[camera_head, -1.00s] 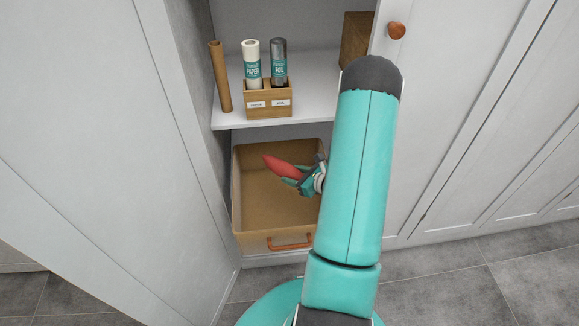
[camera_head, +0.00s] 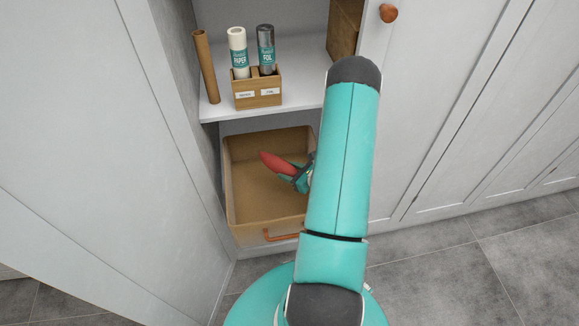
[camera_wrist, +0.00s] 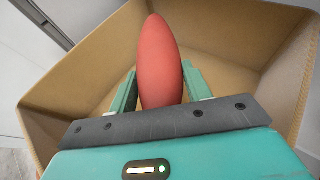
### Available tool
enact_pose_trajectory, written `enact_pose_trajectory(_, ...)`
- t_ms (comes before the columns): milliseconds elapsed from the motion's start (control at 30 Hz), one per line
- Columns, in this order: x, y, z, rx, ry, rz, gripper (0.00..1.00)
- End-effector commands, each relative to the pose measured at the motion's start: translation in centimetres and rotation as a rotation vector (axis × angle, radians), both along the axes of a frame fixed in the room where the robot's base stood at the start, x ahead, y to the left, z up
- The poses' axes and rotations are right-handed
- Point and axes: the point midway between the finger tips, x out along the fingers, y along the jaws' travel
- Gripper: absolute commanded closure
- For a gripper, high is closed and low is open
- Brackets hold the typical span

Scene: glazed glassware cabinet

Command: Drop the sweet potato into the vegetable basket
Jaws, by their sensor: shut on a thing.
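The sweet potato (camera_head: 279,164) is a red, tapered root. My gripper (camera_head: 290,177) is shut on it; in the wrist view the sweet potato (camera_wrist: 160,65) stands between the two green fingers. The vegetable basket (camera_head: 267,233) is a tan, open box with a copper-coloured handle on its front, low in the cabinet. The sweet potato is over or within its opening; the exact height above the floor is unclear. In the wrist view the basket walls (camera_wrist: 75,65) surround the sweet potato. My arm hides the basket's right side in the head view.
Above the basket is a white shelf (camera_head: 300,103) with a wooden holder (camera_head: 257,91) of paper and foil rolls, a brown tube (camera_head: 206,66) and a wooden box (camera_head: 343,30). An open white door (camera_head: 90,130) stands at left. Closed white doors (camera_head: 480,110) are at right.

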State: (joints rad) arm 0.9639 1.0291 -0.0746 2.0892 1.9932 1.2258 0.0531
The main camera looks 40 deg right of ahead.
Motion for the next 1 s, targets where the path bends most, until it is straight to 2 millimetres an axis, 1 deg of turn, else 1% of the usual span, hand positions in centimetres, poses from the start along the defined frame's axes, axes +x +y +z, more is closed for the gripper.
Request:
enact_pose_trajectory(267, 0.3, 0.0, -0.2, -0.001, -0.002, 0.000, 0.83)
enact_pose_trajectory(300, 0.3, 0.0, -0.2, -0.001, -0.002, 0.000, 0.48)
enact_pose_trajectory(367, 0.3, 0.0, -0.2, -0.001, -0.001, 0.000, 0.36)
enact_pose_trajectory(400, 0.3, 0.0, -0.2, -0.001, -0.001, 0.000, 0.28)
enact_pose_trajectory(433, 0.3, 0.0, -0.2, -0.001, -0.001, 0.000, 0.26)
enact_pose_trajectory(767, 0.0, 0.0, -0.1, -0.001, 0.001, -0.001, 0.26)
enact_pose_trajectory(867, -0.9, -0.2, 0.3, -0.001, 0.001, -0.002, 0.26)
enact_pose_trajectory(1000, -3.2, -0.5, 1.3, -0.001, 0.001, -0.004, 0.26)
